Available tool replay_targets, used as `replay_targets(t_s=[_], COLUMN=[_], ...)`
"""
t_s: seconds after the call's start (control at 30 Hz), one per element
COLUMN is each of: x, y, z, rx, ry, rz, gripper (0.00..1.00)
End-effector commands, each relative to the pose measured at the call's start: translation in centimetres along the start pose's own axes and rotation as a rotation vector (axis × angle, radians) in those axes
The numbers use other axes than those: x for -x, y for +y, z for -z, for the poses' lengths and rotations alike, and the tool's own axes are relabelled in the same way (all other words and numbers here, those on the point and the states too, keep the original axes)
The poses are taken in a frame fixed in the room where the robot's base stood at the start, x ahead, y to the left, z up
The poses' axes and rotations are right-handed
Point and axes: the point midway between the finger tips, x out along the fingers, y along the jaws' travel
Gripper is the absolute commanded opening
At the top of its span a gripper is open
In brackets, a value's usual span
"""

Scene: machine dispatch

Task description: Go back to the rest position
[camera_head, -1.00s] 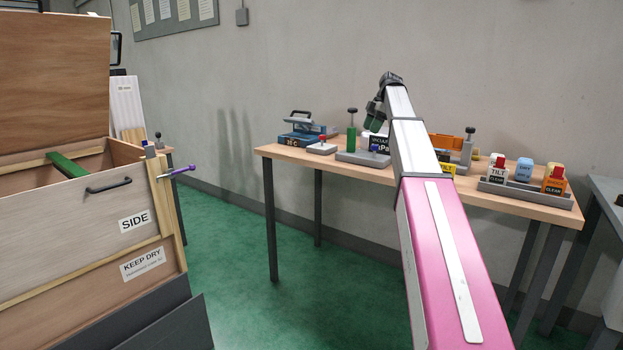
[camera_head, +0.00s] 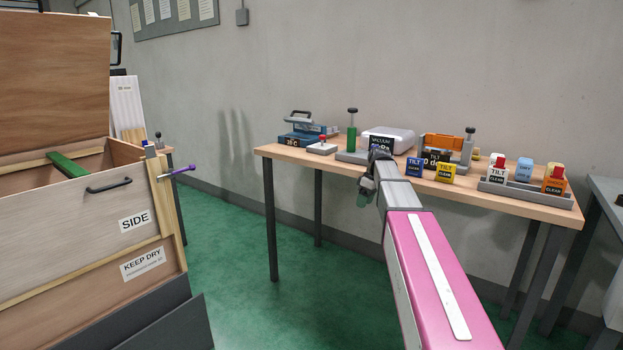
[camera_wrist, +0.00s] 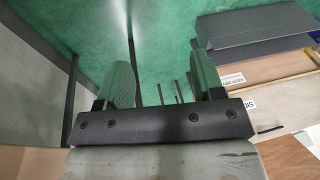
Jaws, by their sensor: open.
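My gripper shows in the wrist view (camera_wrist: 165,85) with its two green fingers wide apart and nothing between them. Green floor lies beyond the fingertips. In the head view my gripper (camera_head: 363,198) hangs at the end of my pink and silver arm, pointing down in front of the table's near edge. It is small there, and the fingers cannot be told apart. The wooden table (camera_head: 310,157) stands beyond it, and part of its front edge is hidden by my arm.
A wooden crate (camera_head: 75,227) with a raised lid (camera_head: 55,75) stands at the left. Table items include a vacuum unit (camera_head: 395,137), a blue TILT block (camera_head: 414,168), a yellow block (camera_head: 446,172) and a grey tray (camera_head: 525,195). Green floor (camera_head: 250,290) is clear between crate and table.

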Motion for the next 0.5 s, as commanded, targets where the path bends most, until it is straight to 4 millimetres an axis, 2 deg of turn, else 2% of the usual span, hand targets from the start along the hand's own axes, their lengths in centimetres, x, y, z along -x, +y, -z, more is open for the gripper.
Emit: replay_targets(t_s=[0.03, 0.2, 0.5], x=[-2.5, -9.3, -18.9], y=[-1.7, -5.1, -12.1], z=[-1.5, -4.9, -11.7], rx=[-0.059, -0.276, -0.637], ry=[-0.013, -0.047, -0.088], rz=[-0.005, -0.046, -0.135], gripper=[0.62, 0.62, 0.62])
